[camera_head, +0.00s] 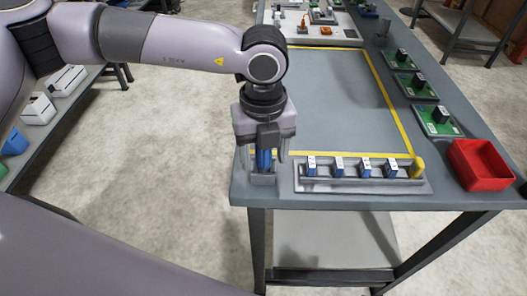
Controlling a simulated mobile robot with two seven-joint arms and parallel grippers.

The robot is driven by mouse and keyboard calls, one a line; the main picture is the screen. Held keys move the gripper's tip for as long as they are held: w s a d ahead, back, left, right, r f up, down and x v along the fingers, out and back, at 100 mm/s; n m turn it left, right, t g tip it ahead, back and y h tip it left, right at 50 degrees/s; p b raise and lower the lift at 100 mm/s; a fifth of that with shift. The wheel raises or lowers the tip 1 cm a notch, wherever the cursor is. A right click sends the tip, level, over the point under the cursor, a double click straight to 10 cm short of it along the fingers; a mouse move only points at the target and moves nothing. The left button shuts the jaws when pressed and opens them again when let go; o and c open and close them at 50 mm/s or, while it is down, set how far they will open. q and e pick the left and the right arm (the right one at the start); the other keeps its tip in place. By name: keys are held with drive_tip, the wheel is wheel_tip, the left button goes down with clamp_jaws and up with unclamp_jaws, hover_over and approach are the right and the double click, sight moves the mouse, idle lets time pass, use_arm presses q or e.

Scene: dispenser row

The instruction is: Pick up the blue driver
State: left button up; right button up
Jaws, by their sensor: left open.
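My left gripper (264,153) points straight down at the front left corner of the table. Its jaws are open, with one finger on each side of a blue upright thing, which looks like the blue driver (264,160). The blue driver stands in a small grey holder (263,179) and its upper part is hidden by the gripper. I cannot tell whether the fingers touch it. My right gripper is not in view.
A grey rack (362,187) with several blue-and-white blocks and a yellow piece (417,167) stands just right of the gripper. A red bin (481,165) and green boards (437,121) line the right side. The yellow-taped middle of the table (335,100) is clear.

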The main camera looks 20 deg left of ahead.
use_arm(q)
clamp_jaws()
wheel_tip(320, 180, up, 20)
drive_tip(key=b, duration=0.1)
drive_tip(key=shift+b, duration=0.3)
idle(0.3)
drive_tip(key=c, duration=0.9)
unclamp_jaws()
clamp_jaws()
wheel_tip(320, 180, up, 5)
drive_tip(key=p, duration=0.3)
drive_tip(key=shift+p, duration=0.35)
